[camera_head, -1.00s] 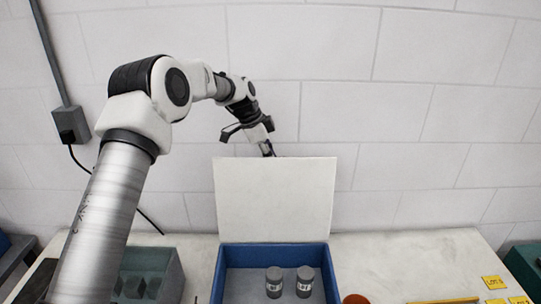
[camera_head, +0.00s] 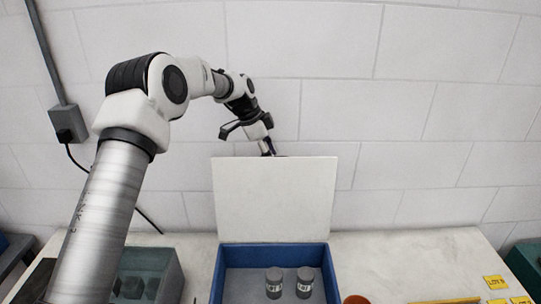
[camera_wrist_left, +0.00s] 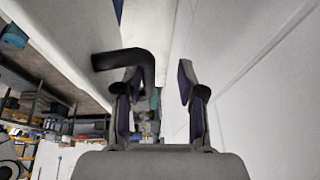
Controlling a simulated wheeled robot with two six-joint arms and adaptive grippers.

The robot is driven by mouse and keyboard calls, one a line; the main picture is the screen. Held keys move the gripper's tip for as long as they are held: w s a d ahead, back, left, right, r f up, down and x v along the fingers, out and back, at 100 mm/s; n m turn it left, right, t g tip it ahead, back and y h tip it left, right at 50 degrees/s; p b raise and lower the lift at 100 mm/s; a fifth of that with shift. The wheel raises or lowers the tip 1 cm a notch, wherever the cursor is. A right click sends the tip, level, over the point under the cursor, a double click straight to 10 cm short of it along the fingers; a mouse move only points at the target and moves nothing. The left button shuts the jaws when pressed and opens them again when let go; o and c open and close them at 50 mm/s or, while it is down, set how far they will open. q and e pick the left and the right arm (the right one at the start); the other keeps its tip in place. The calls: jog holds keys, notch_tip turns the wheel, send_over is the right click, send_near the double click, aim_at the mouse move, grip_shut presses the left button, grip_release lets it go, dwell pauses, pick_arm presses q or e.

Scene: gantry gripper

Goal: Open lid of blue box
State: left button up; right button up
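The blue box (camera_head: 219,270) stands on the table with its pale lid (camera_head: 276,200) raised and roughly upright at the back edge. Two small grey labelled cylinders (camera_head: 274,284) (camera_head: 305,283) stand inside it. My left gripper (camera_head: 269,151) is at the lid's top edge, its tips partly hidden behind the lid. In the left wrist view my left gripper (camera_wrist_left: 158,88) has its fingers apart. A black bent bar (camera_wrist_left: 145,68) shows beside and partly between the fingers; I cannot tell whether it touches them. My right gripper is out of view.
A grey-green bin (camera_head: 168,275) with dark blocks stands left of the box. An orange round item (camera_head: 355,299) and yellow labels (camera_head: 494,282) lie to the right. A teal container (camera_head: 527,264) is at far right. The wall is close behind.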

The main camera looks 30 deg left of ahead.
pick_arm(q)
jog(key=v, duration=1.1)
jog(key=shift+r, duration=0.3)
jog(key=shift+s+d, duration=0.1)
jog(key=shift+s, duration=0.1)
